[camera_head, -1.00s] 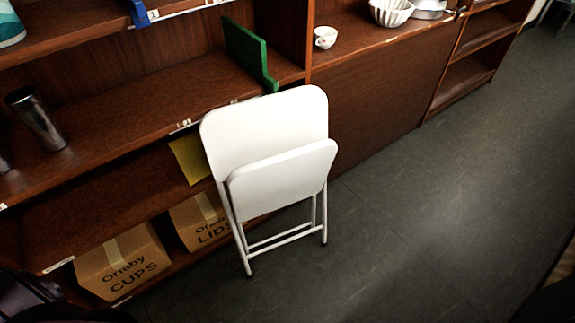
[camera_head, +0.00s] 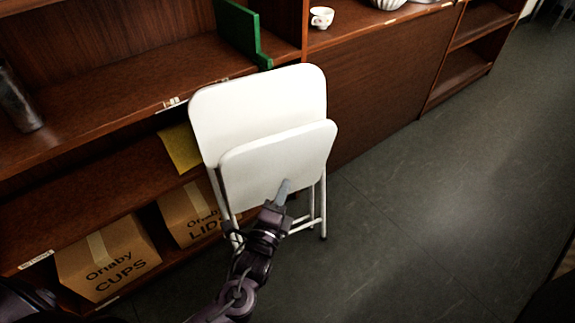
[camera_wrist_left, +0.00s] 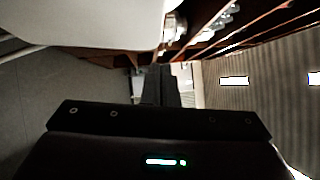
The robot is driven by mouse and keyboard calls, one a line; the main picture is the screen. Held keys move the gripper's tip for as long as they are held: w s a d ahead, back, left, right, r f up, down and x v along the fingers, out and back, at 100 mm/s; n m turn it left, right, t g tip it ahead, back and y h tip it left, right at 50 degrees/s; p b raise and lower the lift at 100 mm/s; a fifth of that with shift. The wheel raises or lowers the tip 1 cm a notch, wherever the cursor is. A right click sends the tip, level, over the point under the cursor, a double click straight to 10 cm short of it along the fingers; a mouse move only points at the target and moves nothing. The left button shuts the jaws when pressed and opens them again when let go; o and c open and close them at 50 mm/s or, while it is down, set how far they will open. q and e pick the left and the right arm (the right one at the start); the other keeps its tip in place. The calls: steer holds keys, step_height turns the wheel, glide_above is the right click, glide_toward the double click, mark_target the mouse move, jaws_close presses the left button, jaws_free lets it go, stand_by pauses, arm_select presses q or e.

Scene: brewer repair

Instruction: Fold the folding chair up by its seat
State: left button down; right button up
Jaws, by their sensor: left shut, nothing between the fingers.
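The white folding chair (camera_head: 255,112) stands upright on the floor in front of the brown shelving. Its seat (camera_head: 285,157) is tilted up, close to the backrest and nearly parallel to it. My left gripper (camera_head: 284,187) is shut and empty, at the lower part of the seat's face; I cannot tell whether it touches. My arm hides part of the chair's legs. In the left wrist view, a white chair panel (camera_wrist_left: 95,20) fills the upper left, and the shut fingers (camera_wrist_left: 160,82) point past its edge. My right gripper is not in view.
Brown shelves (camera_head: 110,110) stand close behind the chair. Two cardboard boxes, the cups box (camera_head: 110,258) and the lids box (camera_head: 185,212), sit on the lowest shelf. A yellow sheet (camera_head: 180,148) hangs beside the chair. The grey floor (camera_head: 430,210) at right is clear.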

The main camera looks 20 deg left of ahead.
mark_target(282, 133)
arm_select(q)
steer(key=w, duration=0.4)
steer(key=w+a+r, duration=0.1)
steer(key=w, duration=0.3)
steer(key=w+r, duration=0.1)
steer(key=w, duration=0.3)
steer(key=shift+a+b, duration=0.2)
steer(key=shift+b, duration=0.15)
steer(key=shift+w+a, duration=0.2)
steer(key=shift+w, duration=0.1)
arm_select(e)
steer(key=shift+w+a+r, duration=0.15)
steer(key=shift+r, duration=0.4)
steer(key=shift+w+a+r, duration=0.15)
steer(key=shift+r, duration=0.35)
